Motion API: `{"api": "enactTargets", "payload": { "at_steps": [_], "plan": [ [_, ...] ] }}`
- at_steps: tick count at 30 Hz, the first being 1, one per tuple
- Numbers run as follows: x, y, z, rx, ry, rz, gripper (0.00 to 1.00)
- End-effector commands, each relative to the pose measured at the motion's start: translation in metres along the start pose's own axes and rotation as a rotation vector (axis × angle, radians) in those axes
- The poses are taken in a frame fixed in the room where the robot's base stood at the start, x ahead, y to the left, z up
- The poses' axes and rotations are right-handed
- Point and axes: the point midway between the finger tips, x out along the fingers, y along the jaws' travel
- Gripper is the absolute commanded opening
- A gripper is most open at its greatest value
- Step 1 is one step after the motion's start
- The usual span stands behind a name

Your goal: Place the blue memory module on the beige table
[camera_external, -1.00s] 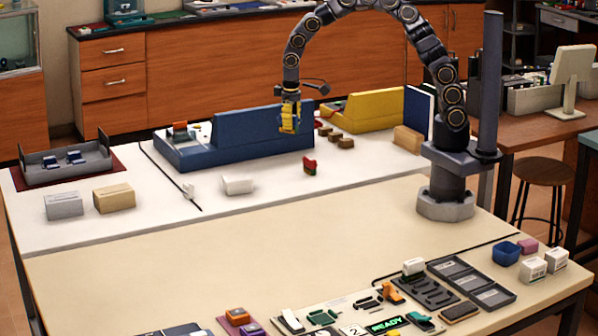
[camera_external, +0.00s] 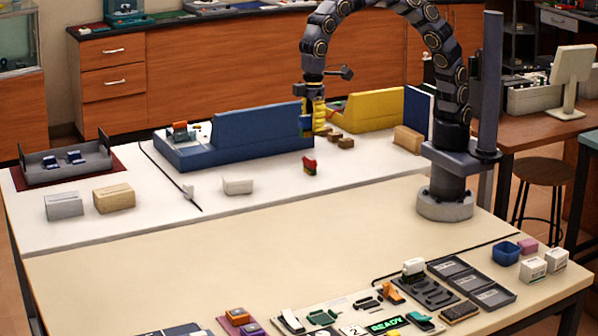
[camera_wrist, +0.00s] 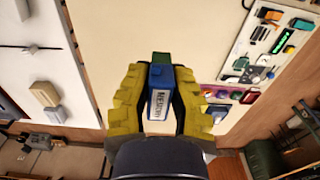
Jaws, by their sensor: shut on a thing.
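My gripper (camera_wrist: 160,75), with yellow padded fingers, is shut on the blue memory module (camera_wrist: 161,103). The module has a white "MEMORY" label and a green end pointing away from the wrist. In the external view my gripper (camera_external: 314,112) hangs at the right end of the long blue housing, above the white back part of the worktop. The module is too small to make out clearly there. The beige table (camera_external: 260,255) is the wide front part; it also shows in the wrist view (camera_wrist: 115,35) beyond the module.
The blue housing (camera_external: 255,130) and yellow housing (camera_external: 372,109) flank my gripper. A red-green piece (camera_external: 309,166) and small brown blocks (camera_external: 346,142) lie nearby. Trays (camera_external: 472,283) and several parts line the beige table's front right edge. Its middle is clear.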

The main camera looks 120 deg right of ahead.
Motion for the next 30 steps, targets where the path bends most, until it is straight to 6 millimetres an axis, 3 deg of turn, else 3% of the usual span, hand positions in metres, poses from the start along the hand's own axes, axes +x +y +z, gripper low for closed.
{"api": "enactTargets", "payload": {
  "at_steps": [6, 11, 20, 24, 30],
  "plan": [
    [0.002, -0.004, -0.001, 0.002, 0.000, 0.002, 0.00],
    [0.018, -0.039, -0.008, -0.006, 0.001, 0.003, 0.00],
    [0.080, -0.168, -0.001, -0.013, 0.003, 0.008, 0.00],
    [0.112, -0.228, 0.018, -0.012, 0.004, 0.008, 0.00],
    [0.156, -0.301, 0.059, -0.011, 0.006, 0.005, 0.00]
  ]
}}
